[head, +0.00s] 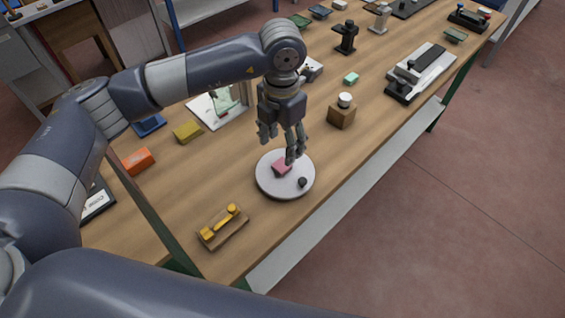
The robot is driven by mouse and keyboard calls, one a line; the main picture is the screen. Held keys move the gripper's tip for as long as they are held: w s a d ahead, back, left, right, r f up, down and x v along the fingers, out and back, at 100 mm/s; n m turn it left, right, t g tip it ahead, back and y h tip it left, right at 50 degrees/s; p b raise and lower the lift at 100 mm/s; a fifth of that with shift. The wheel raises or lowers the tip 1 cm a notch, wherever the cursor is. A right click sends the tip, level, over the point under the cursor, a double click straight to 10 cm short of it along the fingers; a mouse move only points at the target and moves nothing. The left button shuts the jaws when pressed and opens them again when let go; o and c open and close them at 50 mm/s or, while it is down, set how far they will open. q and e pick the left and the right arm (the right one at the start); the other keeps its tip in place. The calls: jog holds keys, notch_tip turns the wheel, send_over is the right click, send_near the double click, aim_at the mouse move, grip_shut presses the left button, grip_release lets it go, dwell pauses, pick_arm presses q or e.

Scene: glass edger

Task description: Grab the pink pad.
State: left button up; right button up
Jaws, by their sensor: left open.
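The pink pad (281,168) lies on a round white plate (268,187) on the wooden workbench. It is a small block and one of my gripper's fingers partly hides it. My left gripper (280,150) points down just above the pad, with its fingers apart and nothing visible between them. One finger is close to the pad's right side; I cannot tell if it touches. My right gripper does not show.
A small dark knob (302,182) sits on the plate beside the pad. A wooden block with a white top (342,112) stands right of the gripper. A yellow tool on a wooden base (222,226) lies in front. Orange (138,161) and yellow (187,131) blocks lie left.

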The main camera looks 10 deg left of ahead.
aim_at(281, 166)
pick_arm(q)
notch_tip(281, 166, down, 3)
jog(key=shift+r+p, duration=0.15)
jog(key=shift+p, duration=0.2)
jog(key=shift+f, duration=0.25)
notch_tip(281, 166, down, 4)
jog(key=p, duration=0.2)
jog(key=shift+a+f+p, duration=0.1)
jog(key=shift+p, duration=0.3)
jog(key=shift+f, duration=0.25)
jog(key=shift+w, duration=0.1)
jog(key=c, duration=0.8)
